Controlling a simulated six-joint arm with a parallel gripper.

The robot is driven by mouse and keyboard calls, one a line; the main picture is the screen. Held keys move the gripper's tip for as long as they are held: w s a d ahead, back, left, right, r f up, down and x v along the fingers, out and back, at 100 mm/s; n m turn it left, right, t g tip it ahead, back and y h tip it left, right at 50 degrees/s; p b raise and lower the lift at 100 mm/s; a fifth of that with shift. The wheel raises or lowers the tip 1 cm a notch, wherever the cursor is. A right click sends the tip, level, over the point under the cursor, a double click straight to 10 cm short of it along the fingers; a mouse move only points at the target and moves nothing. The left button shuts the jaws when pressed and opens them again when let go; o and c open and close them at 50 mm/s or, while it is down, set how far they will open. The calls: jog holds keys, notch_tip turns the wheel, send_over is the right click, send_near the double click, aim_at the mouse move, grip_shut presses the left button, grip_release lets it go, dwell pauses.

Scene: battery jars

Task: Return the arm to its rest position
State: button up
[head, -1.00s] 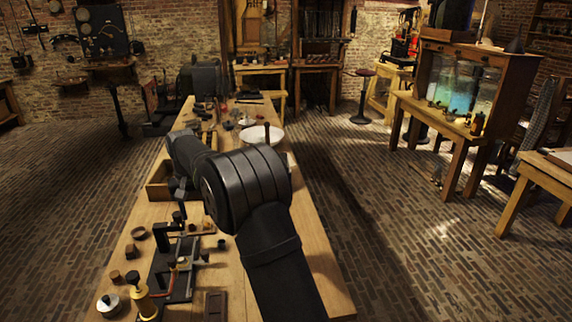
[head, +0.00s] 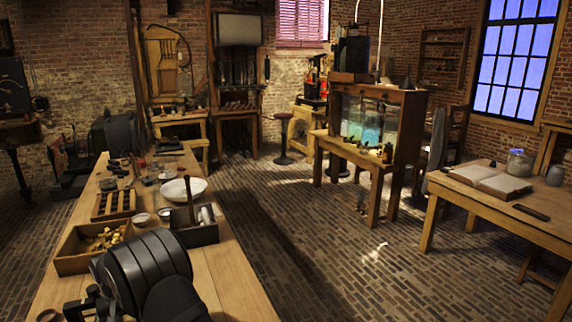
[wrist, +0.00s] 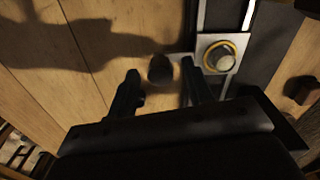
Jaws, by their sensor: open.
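My gripper (wrist: 160,88) shows in the wrist view with its two dark fingers apart and nothing held between them. A small dark round piece (wrist: 160,69) lies past the fingertips, on or by the wooden bench top (wrist: 95,85). Just right of it is a metal plate with a brass-ringed round knob (wrist: 220,55). In the head view my arm's thick black joint (head: 145,270) fills the lower left, over the bench. The gripper's fingers cannot be made out there.
On the bench beyond my arm are a box of brass pieces (head: 70,260), a slotted wooden rack (head: 113,204), a white bowl (head: 184,190) and a dark box holding a cylinder (head: 200,230). A table with an open book (head: 490,180) stands right.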

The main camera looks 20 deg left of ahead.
jog(key=shift+f, duration=0.2)
notch_tip(320, 180, up, 18)
jog(key=f, duration=0.1)
notch_tip(320, 180, down, 16)
jog(key=shift+f, duration=0.15)
jog(key=s+d, duration=0.6)
jog(key=shift+f, duration=0.15)
jog(key=s+r, duration=0.2)
jog(key=r, duration=0.8)
jog(key=s+r+t, duration=0.1)
jog(key=r, duration=0.9)
jog(key=shift+s+d+m+y, duration=0.25)
jog(key=shift+s+m+y, duration=0.05)
jog(key=shift+s, duration=0.05)
